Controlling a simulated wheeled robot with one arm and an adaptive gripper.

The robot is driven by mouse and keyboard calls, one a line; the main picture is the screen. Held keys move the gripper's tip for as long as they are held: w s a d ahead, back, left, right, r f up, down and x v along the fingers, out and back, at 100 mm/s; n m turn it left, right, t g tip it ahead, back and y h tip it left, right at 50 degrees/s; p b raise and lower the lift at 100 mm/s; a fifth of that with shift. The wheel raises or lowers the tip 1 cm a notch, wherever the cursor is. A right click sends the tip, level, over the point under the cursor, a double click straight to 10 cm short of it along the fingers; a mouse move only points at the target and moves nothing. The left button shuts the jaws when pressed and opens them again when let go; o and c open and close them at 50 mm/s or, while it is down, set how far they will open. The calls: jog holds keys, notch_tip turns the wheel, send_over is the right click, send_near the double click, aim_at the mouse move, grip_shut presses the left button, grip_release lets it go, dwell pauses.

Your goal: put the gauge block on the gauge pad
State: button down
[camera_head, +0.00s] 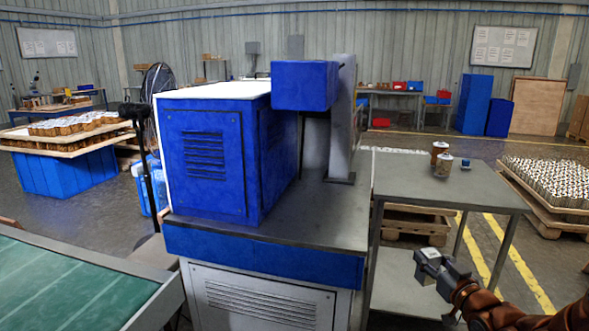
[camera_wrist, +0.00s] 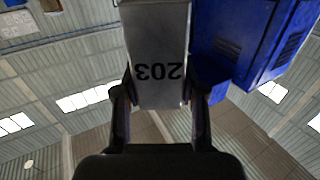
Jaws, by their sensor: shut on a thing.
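My gripper (camera_head: 440,272) is at the lower right of the head view, in front of the grey side table and beside the blue machine. It is shut on the gauge block (camera_wrist: 158,40), a grey block with the number 203, which reads upside down in the wrist view. The fingers of my gripper (camera_wrist: 160,105) press on both sides of the block. The block also shows as a small grey piece at the gripper's tip in the head view (camera_head: 428,256). I cannot make out the gauge pad in either view.
The grey side table (camera_head: 405,185) carries two cups (camera_head: 442,163) and a small blue item (camera_head: 465,164) near its back right; its front is bare. The blue machine (camera_head: 215,155) stands left of it. A pallet of cartridges (camera_head: 550,185) is at right, a green conveyor (camera_head: 70,285) at lower left.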

jog(key=w+a+f+n+g+y, duration=0.1)
jog(key=a+f+n+y, duration=0.15)
jog(key=a, duration=0.65)
jog(key=w+a+f+n+g+y, duration=0.1)
jog(key=w+a+y, duration=0.15)
jog(key=a, duration=0.65)
jog(key=w+r+m+h+p, duration=0.1)
jog(key=w+r+h+p, duration=0.1)
jog(key=w+r+p, duration=0.2)
jog(key=w+r+m+t+h+p, duration=0.1)
jog(key=w+r+m+h+p, duration=0.1)
jog(key=r+p, duration=0.4)
jog(key=w+r+m+t+h+p, duration=0.1)
jog(key=w+r+h+p, duration=0.3)
jog(key=r, duration=0.9)
jog(key=shift+w+d+m+p, duration=0.2)
jog(key=shift+w+m+p, duration=0.5)
jog(key=shift+w, duration=0.55)
